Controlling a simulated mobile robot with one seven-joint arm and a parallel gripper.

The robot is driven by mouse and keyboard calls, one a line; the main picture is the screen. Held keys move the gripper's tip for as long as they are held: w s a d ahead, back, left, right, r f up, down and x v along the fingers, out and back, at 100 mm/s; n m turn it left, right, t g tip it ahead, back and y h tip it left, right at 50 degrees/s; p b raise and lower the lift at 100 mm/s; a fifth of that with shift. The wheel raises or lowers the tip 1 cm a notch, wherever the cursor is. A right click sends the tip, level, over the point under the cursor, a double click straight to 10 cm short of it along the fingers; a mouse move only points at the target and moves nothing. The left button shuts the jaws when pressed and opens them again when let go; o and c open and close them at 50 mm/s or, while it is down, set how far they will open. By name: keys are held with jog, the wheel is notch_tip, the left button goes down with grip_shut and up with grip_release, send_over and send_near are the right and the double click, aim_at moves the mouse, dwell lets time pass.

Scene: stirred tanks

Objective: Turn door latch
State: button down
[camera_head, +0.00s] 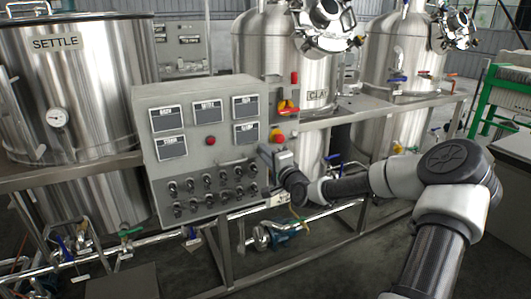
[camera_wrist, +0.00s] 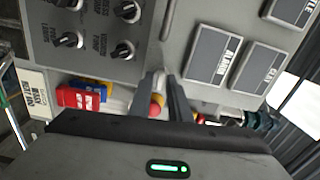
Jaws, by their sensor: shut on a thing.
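The grey control cabinet (camera_head: 183,183) stands left of centre in the head view. My gripper (camera_head: 268,153) is at its right edge, level with the gap between the display plates and the knobs. In the wrist view, my gripper (camera_wrist: 163,80) has its two dark fingers close together at the cabinet's edge (camera_wrist: 205,90). They are shut on a small pale part, which I take for the door latch (camera_wrist: 158,76). The fingers hide most of it, so its angle cannot be told. The cabinet door looks closed.
A red and yellow button (camera_head: 277,135) and a red rotary switch (camera_head: 288,107) sit just above my gripper. Several knobs (camera_head: 208,188) cover the cabinet's lower face. Steel tanks (camera_head: 85,90) stand behind, with pipes and a blue pump (camera_head: 285,228) below.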

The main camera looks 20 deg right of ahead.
jog(key=shift+m, duration=0.6)
jog(key=c, duration=1.9)
grip_release()
jog(key=shift+o, duration=0.2)
jog(key=shift+s, duration=0.1)
jog(key=s+p, duration=0.1)
jog(key=s, duration=1.6)
jog(key=shift+d+p, duration=0.25)
jog(key=shift+p, duration=0.05)
jog(key=shift+s, duration=0.1)
